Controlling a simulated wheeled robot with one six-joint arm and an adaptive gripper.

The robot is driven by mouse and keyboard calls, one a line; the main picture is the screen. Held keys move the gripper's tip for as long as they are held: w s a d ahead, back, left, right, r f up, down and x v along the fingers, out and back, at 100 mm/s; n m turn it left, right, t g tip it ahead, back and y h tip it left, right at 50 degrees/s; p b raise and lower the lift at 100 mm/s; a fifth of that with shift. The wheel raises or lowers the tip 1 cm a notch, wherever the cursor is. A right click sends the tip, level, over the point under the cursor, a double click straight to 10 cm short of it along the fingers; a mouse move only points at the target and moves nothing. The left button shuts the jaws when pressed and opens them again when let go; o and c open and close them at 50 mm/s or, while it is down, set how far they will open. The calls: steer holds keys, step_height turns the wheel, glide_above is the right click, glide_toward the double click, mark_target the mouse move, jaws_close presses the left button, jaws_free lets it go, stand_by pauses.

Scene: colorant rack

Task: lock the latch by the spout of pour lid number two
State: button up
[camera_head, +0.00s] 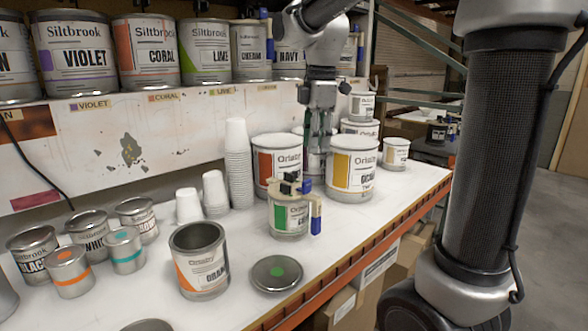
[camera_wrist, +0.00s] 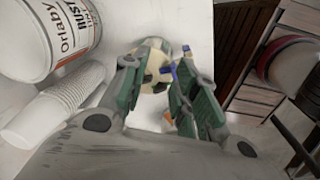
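A small can with a green label (camera_head: 289,219) stands on the white shelf and wears a beige pour lid (camera_head: 276,189) with black and blue parts. I cannot read a number on the lid or tell the latch's state. My gripper (camera_head: 318,150) points down behind and above this can, apart from it. In the wrist view, the lid (camera_wrist: 152,64) shows beyond the fingertips, partly covered by them.
Large cans with red (camera_head: 275,165) and yellow (camera_head: 352,168) labels stand close to my gripper. Stacked white cups (camera_head: 238,165) are to the left. An open orange-label can (camera_head: 199,261) and a loose round lid (camera_head: 276,274) are in front. The orange shelf edge (camera_head: 345,243) runs along the right.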

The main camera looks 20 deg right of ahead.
steer(key=w+a+n, duration=0.1)
steer(key=w, duration=0.1)
steer(key=w+a+f+n, duration=0.1)
steer(key=w+n, duration=0.1)
steer(key=w+a+n+g, duration=0.1)
steer(key=w, duration=0.1)
steer(key=shift+w+f+n, duration=0.15)
steer(key=shift+f+n, duration=0.1)
steer(key=shift+n, duration=0.15)
steer(key=shift+w+a+f, duration=0.15)
steer(key=shift+f, duration=0.1)
step_height(320, 180, down, 7)
steer(key=shift+f, duration=0.2)
jaws_close()
